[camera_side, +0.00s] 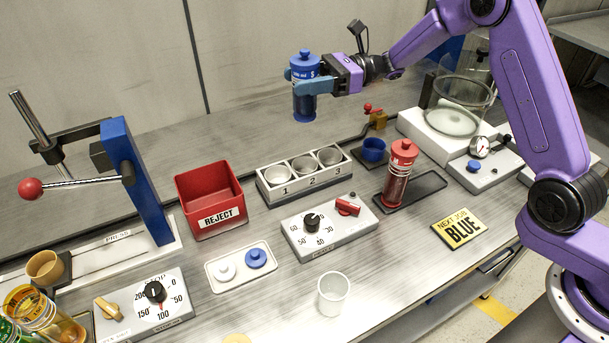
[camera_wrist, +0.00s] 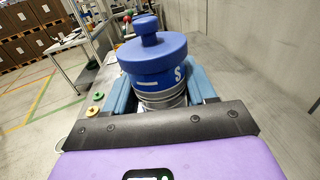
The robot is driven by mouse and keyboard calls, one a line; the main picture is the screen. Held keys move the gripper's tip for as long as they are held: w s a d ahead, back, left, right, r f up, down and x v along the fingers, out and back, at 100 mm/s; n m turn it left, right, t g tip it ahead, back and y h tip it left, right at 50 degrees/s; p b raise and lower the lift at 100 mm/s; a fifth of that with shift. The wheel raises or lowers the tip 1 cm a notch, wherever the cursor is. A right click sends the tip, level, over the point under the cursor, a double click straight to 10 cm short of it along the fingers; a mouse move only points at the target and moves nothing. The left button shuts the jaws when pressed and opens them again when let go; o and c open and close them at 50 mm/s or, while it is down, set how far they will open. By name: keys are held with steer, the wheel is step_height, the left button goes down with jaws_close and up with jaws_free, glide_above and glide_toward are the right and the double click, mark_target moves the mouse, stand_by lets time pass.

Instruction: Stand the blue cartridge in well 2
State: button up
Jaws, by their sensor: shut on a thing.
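The blue cartridge (camera_side: 305,88) is upright in my gripper (camera_side: 312,82), held in the air above and behind the well block. My gripper's blue fingers are on either side of its body. In the wrist view the cartridge (camera_wrist: 158,68) shows its blue knobbed cap and grey ridged body between the fingers (camera_wrist: 162,92). The white well block (camera_side: 303,176) stands on the bench with wells marked 1, 2 and 3. Well 2 (camera_side: 303,164) is the middle one and looks empty, as do the other two.
A red reject bin (camera_side: 210,200) stands left of the block. A red cartridge (camera_side: 398,172) stands on a dark tray to the right. A brass valve with a red knob (camera_side: 375,116) and a blue cup (camera_side: 374,150) are near the block's right end. A dial box (camera_side: 328,226) lies in front.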

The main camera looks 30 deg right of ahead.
step_height(320, 180, down, 17)
steer(key=shift+f, duration=0.1)
stand_by(0.7)
steer(key=o, duration=1.1)
steer(key=shift+f, duration=0.15)
steer(key=shift+o, duration=0.2)
steer(key=shift+d+r, duration=0.2)
steer(key=s+d, duration=0.1)
steer(key=d, duration=1)
steer(key=shift+s+d, duration=0.3)
steer(key=shift+s, duration=0.05)
steer(key=shift+a+r, duration=0.1)
